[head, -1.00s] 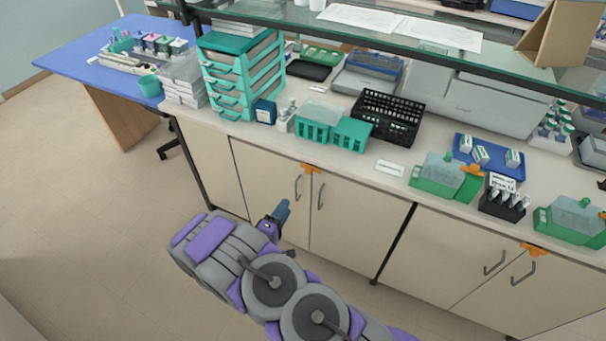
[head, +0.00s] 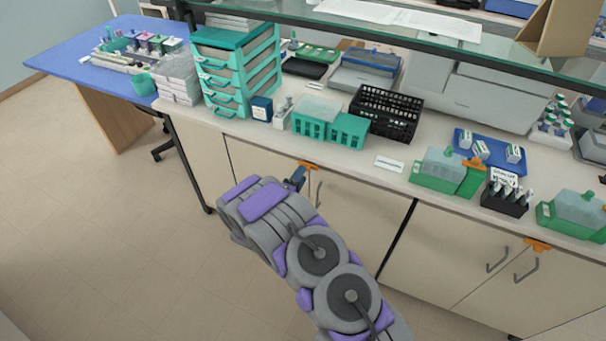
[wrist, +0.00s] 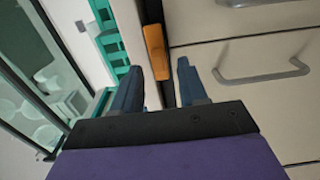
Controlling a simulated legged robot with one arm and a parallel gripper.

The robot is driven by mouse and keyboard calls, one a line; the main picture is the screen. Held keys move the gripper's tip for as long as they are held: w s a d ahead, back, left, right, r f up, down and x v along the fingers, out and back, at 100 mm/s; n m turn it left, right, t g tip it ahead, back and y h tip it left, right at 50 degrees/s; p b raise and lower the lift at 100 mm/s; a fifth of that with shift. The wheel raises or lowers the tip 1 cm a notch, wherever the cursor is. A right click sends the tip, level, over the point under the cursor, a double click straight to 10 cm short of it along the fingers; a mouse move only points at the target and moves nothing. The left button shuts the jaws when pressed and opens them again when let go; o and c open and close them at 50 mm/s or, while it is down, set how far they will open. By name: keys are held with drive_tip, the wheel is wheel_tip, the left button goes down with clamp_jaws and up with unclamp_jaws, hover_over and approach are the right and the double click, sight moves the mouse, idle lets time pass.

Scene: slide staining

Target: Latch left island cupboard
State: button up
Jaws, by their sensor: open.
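The left island cupboard (head: 270,165) has two pale doors that look shut, with an orange latch (head: 307,165) at the top of their seam. In the wrist view the orange latch (wrist: 155,52) lies in the gap between my fingers, just beyond the tips. My gripper (head: 296,177) is at the cupboard front just below the latch. The wrist view shows my gripper (wrist: 160,68) with its two blue fingers apart and nothing held. A grey door handle (wrist: 262,70) is to the right of the fingers. I cannot tell whether the fingers touch the latch.
Above the doors, the worktop edge holds green racks (head: 315,120), a black basket (head: 388,112) and teal drawers (head: 235,75). A second cupboard with an orange latch (head: 537,244) is to the right. Open floor (head: 110,240) lies left and in front.

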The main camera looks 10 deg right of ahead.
drive_tip(key=x, duration=0.3)
drive_tip(key=shift+s, duration=0.1)
clamp_jaws()
idle(0.4)
